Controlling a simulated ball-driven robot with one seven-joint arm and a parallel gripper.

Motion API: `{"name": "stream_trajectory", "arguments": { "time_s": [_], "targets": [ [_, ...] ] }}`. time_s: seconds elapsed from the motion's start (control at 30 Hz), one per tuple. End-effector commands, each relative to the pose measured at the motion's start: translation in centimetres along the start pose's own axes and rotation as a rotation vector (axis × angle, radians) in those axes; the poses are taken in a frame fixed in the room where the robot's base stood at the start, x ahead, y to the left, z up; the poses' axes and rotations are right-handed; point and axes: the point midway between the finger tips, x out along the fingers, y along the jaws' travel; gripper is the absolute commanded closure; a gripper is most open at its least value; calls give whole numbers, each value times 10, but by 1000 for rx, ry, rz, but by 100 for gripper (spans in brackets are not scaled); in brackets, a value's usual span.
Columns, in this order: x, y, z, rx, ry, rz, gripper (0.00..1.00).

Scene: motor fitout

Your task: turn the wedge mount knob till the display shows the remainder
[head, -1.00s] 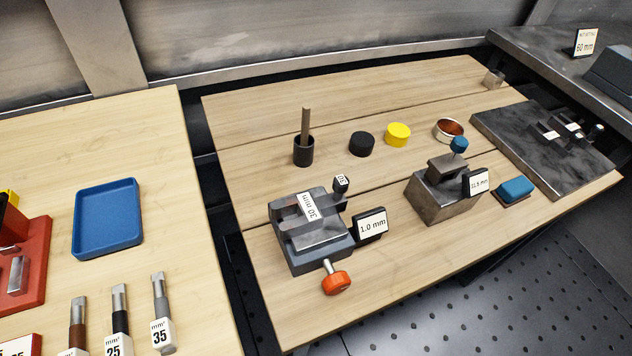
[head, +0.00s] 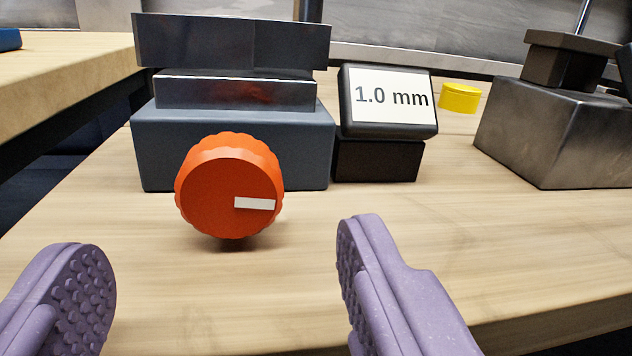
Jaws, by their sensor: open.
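The orange knob (head: 228,188) with a scalloped rim sits on the front of the wedge mount (head: 150,145), a dark grey block with metal plates on top. The white mark on the knob points right. The display (head: 388,97) beside the mount reads "1.0 mm". My gripper (head: 225,265) is open, with purple studded fingers to the left and right, below and nearer than the knob. Nothing is between the fingers, and they appear apart from the knob.
A metal block (head: 560,130) with a dark top stands to the right on the same wooden bench. A yellow cylinder (head: 460,97) is behind the display. The bench surface (head: 520,240) at front right is clear. Part of a blue tray (head: 9,39) shows on another bench at far left.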

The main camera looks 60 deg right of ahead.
Motion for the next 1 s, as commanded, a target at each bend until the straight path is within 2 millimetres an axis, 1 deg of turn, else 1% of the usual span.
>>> {"name": "stream_trajectory", "arguments": {
  "time_s": [0.03, 0.1, 0.23, 0.37, 0.57, 0.6, 0.67, 0.7, 0.77, 0.8, 0.83, 0.93, 1.0],
  "targets": [
    [10, 0, 3, 3, 2, 1, 29],
    [22, 0, 2, 2, 2, 1, 29],
    [39, 0, 2, 2, 0, 0, 29],
    [46, -1, 1, 1, -1, -2, 29],
    [47, -1, 0, 1, -2, -2, 29],
    [47, -1, 0, 1, -2, -2, 31],
    [47, -1, 0, 1, -2, -2, 45],
    [47, -1, 0, 1, -2, -2, 54],
    [47, -1, 0, 1, -2, -2, 68],
    [47, -1, 0, 1, -2, -2, 77],
    [47, -1, 0, 1, -2, -2, 84],
    [47, -1, 0, 17, -2, -2, 85],
    [47, 0, 0, 80, -3, -1, 85]
  ]
}}
